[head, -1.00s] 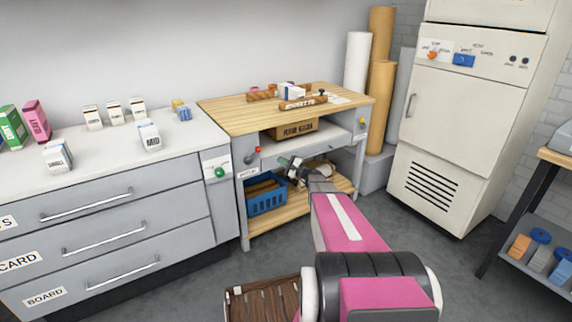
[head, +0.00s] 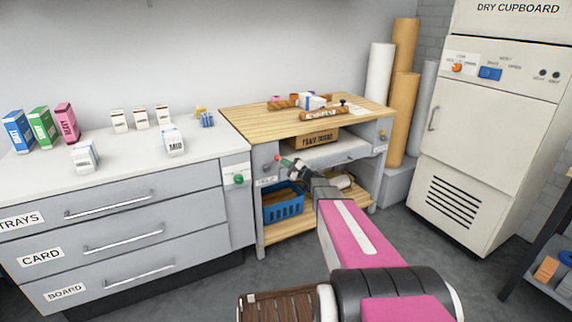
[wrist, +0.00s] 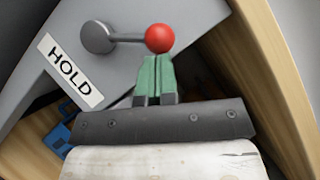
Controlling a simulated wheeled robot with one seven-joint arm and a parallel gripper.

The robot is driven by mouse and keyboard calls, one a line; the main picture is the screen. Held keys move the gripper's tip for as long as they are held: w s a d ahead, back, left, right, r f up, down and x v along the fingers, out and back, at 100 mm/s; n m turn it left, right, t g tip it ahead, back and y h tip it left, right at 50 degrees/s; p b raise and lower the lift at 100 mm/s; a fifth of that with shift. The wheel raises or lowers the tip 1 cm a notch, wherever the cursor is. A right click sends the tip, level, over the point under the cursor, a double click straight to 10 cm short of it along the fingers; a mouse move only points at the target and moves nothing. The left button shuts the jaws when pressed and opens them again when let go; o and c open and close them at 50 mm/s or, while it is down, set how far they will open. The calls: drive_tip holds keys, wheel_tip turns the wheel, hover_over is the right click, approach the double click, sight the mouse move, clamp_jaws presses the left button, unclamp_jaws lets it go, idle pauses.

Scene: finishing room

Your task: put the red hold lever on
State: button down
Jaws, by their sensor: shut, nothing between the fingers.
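The hold lever has a red ball knob (wrist: 159,38) on a thin grey arm that runs to a round grey pivot (wrist: 97,38) on the bench's grey end panel. A tilted "HOLD" label (wrist: 70,70) sits beside it. In the head view the red knob (head: 277,157) shows at the bench's left front. My gripper (wrist: 155,60) has green fingers closed together and empty. Their tips are right at the lower edge of the knob in the wrist view; I cannot tell whether they touch it. In the head view my gripper (head: 288,163) is just right of the knob.
The wooden-topped bench (head: 250,122) holds rolls and small boxes. A blue crate (head: 283,207) stands on its lower shelf. A green knob (head: 239,180) is on the drawer unit (head: 110,215) to the left. The dry cupboard (head: 480,140) is at right, with open floor in front.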

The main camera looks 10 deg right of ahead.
sight(277, 156)
drive_tip(key=r+n+g, duration=0.1)
drive_tip(key=a+r+n+g, duration=0.1)
drive_tip(key=n, duration=0.1)
drive_tip(key=s+a+r+n+h, duration=0.1)
drive_tip(key=shift+n+g, duration=0.3)
drive_tip(key=shift+g, duration=0.1)
drive_tip(key=n, duration=0.1)
drive_tip(key=a+r+n+h, duration=0.1)
drive_tip(key=a+n+g, duration=0.1)
drive_tip(key=shift+s+a+r+h, duration=0.2)
drive_tip(key=shift+s+h, duration=0.1)
drive_tip(key=shift+h, duration=0.1)
drive_tip(key=shift+s+a+n+g+h, duration=0.15)
drive_tip(key=shift+s+a+n+h, duration=0.15)
drive_tip(key=shift+a+n+h, duration=0.55)
drive_tip(key=shift+s+a+n+g+h, duration=0.1)
drive_tip(key=shift+s+a+n+h, duration=0.15)
drive_tip(key=shift+a+n+h, duration=0.55)
drive_tip(key=shift+s+a+n+g+h, duration=0.15)
drive_tip(key=shift+s+a+n+h, duration=0.3)
drive_tip(key=shift+a, duration=0.7)
drive_tip(key=shift+w, duration=0.15)
